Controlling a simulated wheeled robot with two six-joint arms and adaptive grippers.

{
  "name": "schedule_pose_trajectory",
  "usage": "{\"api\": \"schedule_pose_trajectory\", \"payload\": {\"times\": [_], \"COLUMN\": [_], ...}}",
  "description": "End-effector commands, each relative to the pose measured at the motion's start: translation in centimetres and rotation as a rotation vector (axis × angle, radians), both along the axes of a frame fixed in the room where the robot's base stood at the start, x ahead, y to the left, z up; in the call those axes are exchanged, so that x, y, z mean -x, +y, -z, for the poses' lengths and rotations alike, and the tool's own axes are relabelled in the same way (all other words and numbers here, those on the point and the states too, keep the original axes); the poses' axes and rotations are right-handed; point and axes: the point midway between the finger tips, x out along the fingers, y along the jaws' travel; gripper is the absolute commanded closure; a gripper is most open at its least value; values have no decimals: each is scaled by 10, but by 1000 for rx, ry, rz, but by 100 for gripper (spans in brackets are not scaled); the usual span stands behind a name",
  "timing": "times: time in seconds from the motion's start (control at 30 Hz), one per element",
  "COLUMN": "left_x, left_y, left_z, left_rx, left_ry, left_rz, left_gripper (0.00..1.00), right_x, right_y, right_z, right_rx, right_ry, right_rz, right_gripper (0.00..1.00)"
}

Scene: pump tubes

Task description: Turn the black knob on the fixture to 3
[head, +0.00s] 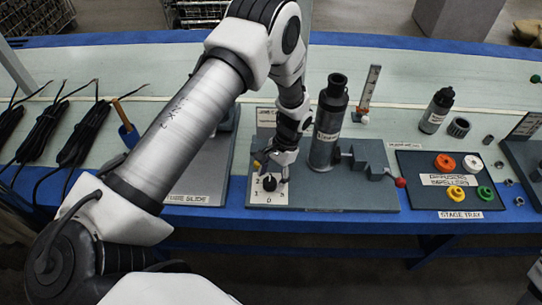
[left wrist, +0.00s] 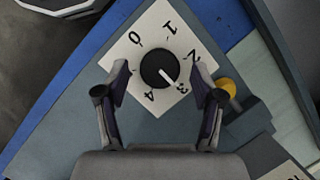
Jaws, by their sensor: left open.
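The black knob (left wrist: 158,70) sits on a white dial plate (left wrist: 122,58) marked 0 to 4 in the left wrist view. Its white pointer line points toward the 3. In the head view the knob (head: 269,183) is at the front left of the grey fixture (head: 340,195). My left gripper (left wrist: 162,85) is open, with one finger on each side of the knob and a gap to both. In the head view my left gripper (head: 276,168) is pointing down at the dial and partly covers it.
A dark bottle (head: 328,120) and a red-tipped lever (head: 400,182) are on the fixture right of the dial. A yellow part (left wrist: 227,87) is close to the right finger. A stage tray (head: 405,185) with coloured rings is further right. Black cables (head: 85,135) lie at left.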

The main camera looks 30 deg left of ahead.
Motion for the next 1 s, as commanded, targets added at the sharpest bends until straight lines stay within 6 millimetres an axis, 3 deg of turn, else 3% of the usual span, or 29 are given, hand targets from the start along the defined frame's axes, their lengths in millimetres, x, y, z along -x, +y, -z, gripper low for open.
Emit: {"api": "schedule_pose_trajectory", "payload": {"times": [0.3, 0.43, 0.6, 1.0], "left_x": [-30, -38, -41, -41], "left_y": [-7, -9, -10, -10], "left_z": [-71, -92, -101, -101], "left_rx": [-1, 0, 1, 0], "left_ry": [-5, -3, -1, 0], "left_rz": [1, 0, 1, 1], "left_gripper": [32, 32, 32, 32], "right_x": [0, 0, 0, 0], "right_y": [0, 0, 0, 0], "right_z": [0, 0, 0, 0], "right_rx": [0, 0, 0, 0], "right_ry": [0, 0, 0, 0], "right_rz": [0, 0, 0, 0], "right_gripper": [100, 100, 100, 100]}}
